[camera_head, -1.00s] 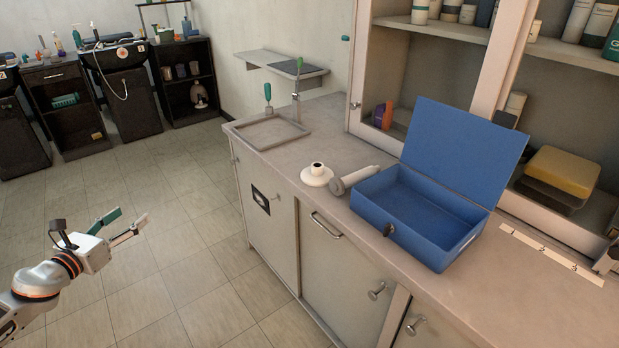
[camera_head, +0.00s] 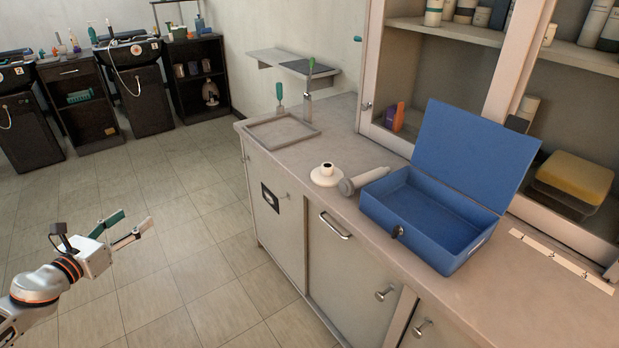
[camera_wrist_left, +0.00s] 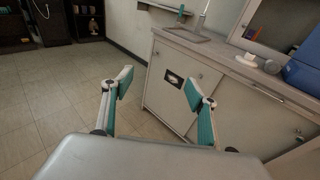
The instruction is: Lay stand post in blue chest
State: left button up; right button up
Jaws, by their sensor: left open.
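The stand post (camera_head: 365,180), a pale cylinder with a wider grey end, lies on its side on the counter, just left of the blue chest. It shows small in the left wrist view (camera_wrist_left: 272,66). The blue chest (camera_head: 438,238) stands with its lid raised and its inside looks empty; part of it shows at the right edge of the left wrist view (camera_wrist_left: 304,72). My left gripper (camera_head: 136,220) is open and empty, over the floor, well left of the counter. In the left wrist view its fingers (camera_wrist_left: 158,87) are spread apart. My right gripper is not in view.
A white round base (camera_head: 326,176) with a dark hole stands beside the post. A grey tray frame (camera_head: 283,133) lies at the counter's far left end. A shelf cabinet (camera_head: 440,75) stands behind the chest. The floor between my left arm and the counter is clear.

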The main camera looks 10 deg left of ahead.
pick_arm(q)
jog(key=shift+s+a+r, duration=0.1)
jog(key=shift+s+r, duration=0.05)
jog(key=shift+s, duration=0.6)
jog(key=shift+s+r, duration=0.1)
jog(key=shift+s, duration=0.6)
jog(key=shift+s, duration=0.1)
jog(key=s+r, duration=0.2)
jog(key=s, duration=0.9)
jog(key=s+d+f+n+g+y, duration=0.2)
jog(key=s+d+f+n+g, duration=0.1)
jog(key=d+f+n, duration=1.55)
jog(key=s+d+f+n+g+h, duration=0.1)
jog(key=d+f+n, duration=0.3)
jog(key=d+n, duration=0.3)
jog(key=s+d+f+n+g+h, duration=0.1)
jog(key=s+d+f+n+h, duration=0.1)
jog(key=d+f+n, duration=0.2)
jog(key=d+n, duration=0.3)
jog(key=d, duration=0.4)
jog(key=shift+g, duration=0.4)
jog(key=shift+c, duration=0.3)
